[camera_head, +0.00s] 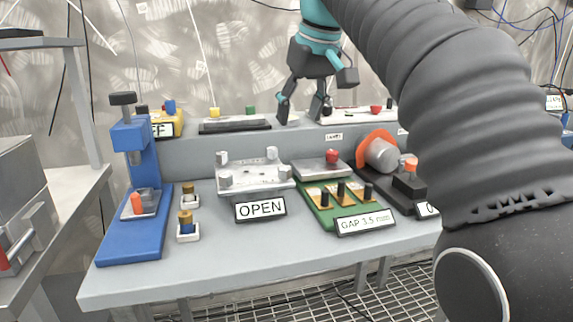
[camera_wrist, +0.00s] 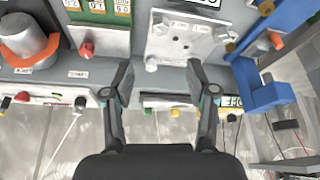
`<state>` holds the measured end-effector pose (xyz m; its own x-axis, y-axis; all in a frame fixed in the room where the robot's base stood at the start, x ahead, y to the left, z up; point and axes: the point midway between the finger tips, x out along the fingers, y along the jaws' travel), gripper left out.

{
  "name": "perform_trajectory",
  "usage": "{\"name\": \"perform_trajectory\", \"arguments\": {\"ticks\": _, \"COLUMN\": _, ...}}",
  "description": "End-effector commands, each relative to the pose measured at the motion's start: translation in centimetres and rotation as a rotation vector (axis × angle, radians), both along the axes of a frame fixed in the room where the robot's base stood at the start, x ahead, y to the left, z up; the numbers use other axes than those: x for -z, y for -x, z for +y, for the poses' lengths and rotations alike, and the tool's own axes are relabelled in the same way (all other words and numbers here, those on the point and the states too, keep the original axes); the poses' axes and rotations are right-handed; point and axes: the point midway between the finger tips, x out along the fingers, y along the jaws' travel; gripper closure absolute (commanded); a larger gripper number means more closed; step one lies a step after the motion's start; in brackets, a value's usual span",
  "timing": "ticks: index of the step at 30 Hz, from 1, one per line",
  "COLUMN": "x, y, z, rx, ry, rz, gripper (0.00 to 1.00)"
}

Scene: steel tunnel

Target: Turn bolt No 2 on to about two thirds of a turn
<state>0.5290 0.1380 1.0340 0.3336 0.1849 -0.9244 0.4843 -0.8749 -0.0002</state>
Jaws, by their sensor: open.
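A grey metal plate (camera_head: 254,182) with a knob-like bolt at each corner lies on the bench behind an "OPEN" sign (camera_head: 260,209). Its bolts include a front-left one (camera_head: 225,178) and a back-right one (camera_head: 271,153). The plate also shows at the top of the wrist view (camera_wrist: 208,42). My gripper (camera_head: 303,108) is open and empty, above the back ledge, behind and right of the plate. In the wrist view its fingers (camera_wrist: 160,70) are spread wide, apart from the plate.
A blue clamp stand (camera_head: 130,190) stands left of the plate. On the right are a green gauge board (camera_head: 320,213), a red knob (camera_head: 332,156) and a grey cylinder with an orange ring (camera_head: 382,153). The back ledge holds a black bar (camera_head: 235,126) and coloured buttons.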

Motion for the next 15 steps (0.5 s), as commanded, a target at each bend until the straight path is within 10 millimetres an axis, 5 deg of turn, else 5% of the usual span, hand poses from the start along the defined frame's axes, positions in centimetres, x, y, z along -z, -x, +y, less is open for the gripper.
{"name": "perform_trajectory", "arguments": {"ticks": 5, "x": 1.0, "y": -0.5, "z": 0.4, "rx": -0.004, "ry": 0.0, "rz": 0.001, "gripper": 0.43}}
{"name": "perform_trajectory", "arguments": {"ticks": 15, "x": 6.8, "y": -2.4, "z": 1.5, "rx": -0.004, "ry": 0.001, "rz": 0.002, "gripper": 0.43}}
